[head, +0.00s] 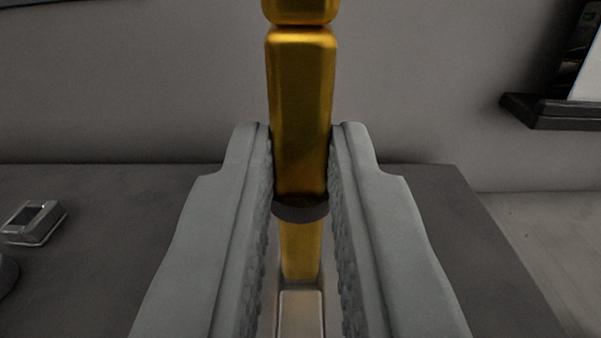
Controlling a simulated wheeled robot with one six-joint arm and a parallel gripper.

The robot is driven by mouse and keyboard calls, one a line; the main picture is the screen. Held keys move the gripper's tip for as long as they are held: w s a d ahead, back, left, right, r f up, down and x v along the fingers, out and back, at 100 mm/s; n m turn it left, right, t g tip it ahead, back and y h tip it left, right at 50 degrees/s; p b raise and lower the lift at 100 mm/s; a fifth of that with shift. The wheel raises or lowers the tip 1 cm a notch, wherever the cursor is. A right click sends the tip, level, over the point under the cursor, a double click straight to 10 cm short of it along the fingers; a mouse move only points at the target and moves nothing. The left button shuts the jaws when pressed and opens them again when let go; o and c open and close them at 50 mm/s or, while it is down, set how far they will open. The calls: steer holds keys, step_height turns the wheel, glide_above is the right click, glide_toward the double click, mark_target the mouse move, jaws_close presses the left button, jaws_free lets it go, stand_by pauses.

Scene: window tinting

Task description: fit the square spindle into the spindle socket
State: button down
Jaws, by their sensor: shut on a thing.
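My gripper (301,140) is shut on a gold square-section spindle (301,95), one grey finger on each side. The spindle stands close to vertical in the picture, and its top runs out of the upper edge. A dark ring goes round it between the fingers, with a narrower gold part below. Under that, a pale metal piece shows between the fingers; I cannot tell whether it belongs to the spindle. A small silver block with a square opening (36,221), which looks like the spindle socket, sits on the dark tabletop at the left, apart from my gripper.
The dark grey tabletop (120,230) is clear between the block and my gripper. A dark rounded object (6,273) is cut off at the left edge. A black ledge (560,112) carrying a panel is on the right wall. A plain grey wall stands behind.

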mark_target(300, 243)
steer(key=shift+f, duration=1.85)
steer(key=c, duration=1.3)
jaws_free()
steer(key=s, duration=1.7)
steer(key=shift+s, duration=0.25)
steer(key=shift+r, duration=0.1)
